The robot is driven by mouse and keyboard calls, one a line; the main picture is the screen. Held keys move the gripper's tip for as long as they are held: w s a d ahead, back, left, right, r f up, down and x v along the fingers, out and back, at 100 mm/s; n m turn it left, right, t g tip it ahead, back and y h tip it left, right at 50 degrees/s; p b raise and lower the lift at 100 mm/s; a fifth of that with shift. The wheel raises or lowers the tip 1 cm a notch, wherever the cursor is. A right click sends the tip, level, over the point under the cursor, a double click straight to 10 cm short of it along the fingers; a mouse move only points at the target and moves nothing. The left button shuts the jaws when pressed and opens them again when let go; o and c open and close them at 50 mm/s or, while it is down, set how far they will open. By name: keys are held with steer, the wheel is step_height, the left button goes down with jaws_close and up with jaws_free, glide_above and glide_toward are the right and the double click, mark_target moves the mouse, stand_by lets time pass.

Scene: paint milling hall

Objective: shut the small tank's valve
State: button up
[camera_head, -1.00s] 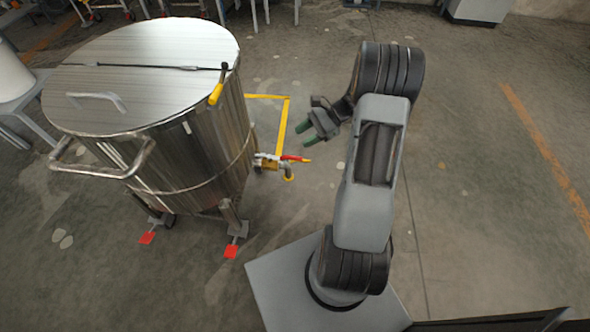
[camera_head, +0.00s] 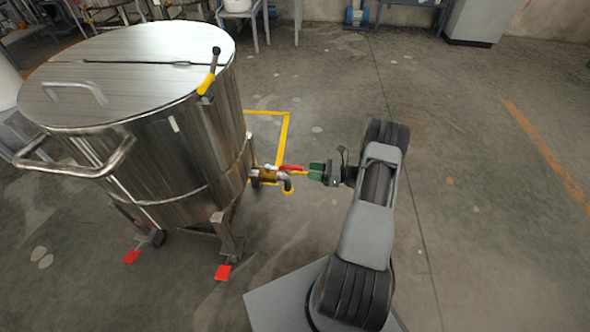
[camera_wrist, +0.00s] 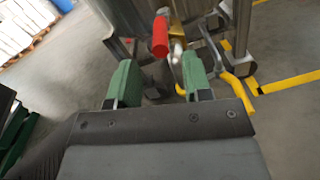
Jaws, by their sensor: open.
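The small tank (camera_head: 185,150) is a steel drum on legs at the left of the head view. Its valve (camera_head: 268,175) sticks out low on the tank's right side, brass-coloured, with a red handle (camera_head: 291,168) and a bent spout with a yellow end. My gripper (camera_head: 314,171) is at the valve, its green fingers pointing left beside the handle's end. In the wrist view the red handle (camera_wrist: 160,36) stands ahead, between the directions of my two open green fingers (camera_wrist: 158,80). Nothing is seen clasped between the fingers. Whether a finger touches the handle I cannot tell.
A yellow floor line (camera_head: 287,135) runs behind the valve. The tank's legs have red foot pedals (camera_head: 223,272). A yellow-gripped lever (camera_head: 207,82) sits on the tank rim. Open floor lies to the right; a grey cabinet (camera_head: 480,20) stands far back.

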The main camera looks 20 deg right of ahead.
mark_target(286, 167)
steer(key=b+x, duration=0.1)
steer(key=x, duration=0.6)
steer(key=shift+w+a, duration=0.1)
steer(key=shift+a, duration=0.05)
jaws_close()
stand_by(0.3)
